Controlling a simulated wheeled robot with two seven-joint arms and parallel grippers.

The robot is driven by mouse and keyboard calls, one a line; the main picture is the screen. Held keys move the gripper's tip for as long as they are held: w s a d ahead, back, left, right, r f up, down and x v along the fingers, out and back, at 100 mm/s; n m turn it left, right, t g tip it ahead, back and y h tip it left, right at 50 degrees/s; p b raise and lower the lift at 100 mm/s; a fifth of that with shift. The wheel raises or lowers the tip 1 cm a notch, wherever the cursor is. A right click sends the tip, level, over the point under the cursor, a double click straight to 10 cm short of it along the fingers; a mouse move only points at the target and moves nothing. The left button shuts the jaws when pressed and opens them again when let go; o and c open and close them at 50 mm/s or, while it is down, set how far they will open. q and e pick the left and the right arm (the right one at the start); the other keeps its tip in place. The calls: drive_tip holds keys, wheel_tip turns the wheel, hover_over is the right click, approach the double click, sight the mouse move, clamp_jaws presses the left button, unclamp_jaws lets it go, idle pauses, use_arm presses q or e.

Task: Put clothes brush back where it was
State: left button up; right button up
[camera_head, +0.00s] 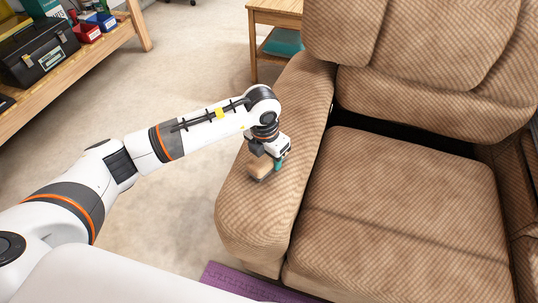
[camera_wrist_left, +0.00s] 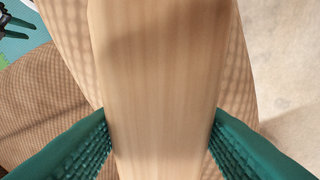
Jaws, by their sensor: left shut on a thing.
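The clothes brush (camera_head: 261,165) is a light wooden block over the front part of the recliner's left armrest (camera_head: 247,205). My left gripper (camera_head: 276,167) is shut on it. In the left wrist view the brush's pale wood (camera_wrist_left: 158,80) fills the middle, with the green ribbed fingers (camera_wrist_left: 160,145) pressed on both its sides. The brush is at or just above the armrest fabric; I cannot tell whether it touches. Its underside is hidden. My right gripper is not in view.
The brown recliner seat (camera_head: 400,215) is empty. A wooden side table (camera_head: 275,15) stands behind the armrest. A workbench (camera_head: 90,50) at the upper left holds a black toolbox (camera_head: 38,52) and small bins. A purple mat (camera_head: 240,282) lies on the floor. Carpet left of the recliner is clear.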

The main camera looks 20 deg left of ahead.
sight(265, 156)
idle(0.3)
use_arm(q)
drive_tip(key=o, duration=1)
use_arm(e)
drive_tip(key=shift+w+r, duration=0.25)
use_arm(q)
drive_tip(key=shift+r, duration=0.1)
drive_tip(key=shift+r, duration=0.3)
wheel_tip(265, 156, up, 11)
drive_tip(key=s+p, duration=0.1)
drive_tip(key=shift+s+a+r, duration=0.15)
drive_tip(key=shift+a+r, duration=0.05)
drive_tip(key=shift+a, duration=0.1)
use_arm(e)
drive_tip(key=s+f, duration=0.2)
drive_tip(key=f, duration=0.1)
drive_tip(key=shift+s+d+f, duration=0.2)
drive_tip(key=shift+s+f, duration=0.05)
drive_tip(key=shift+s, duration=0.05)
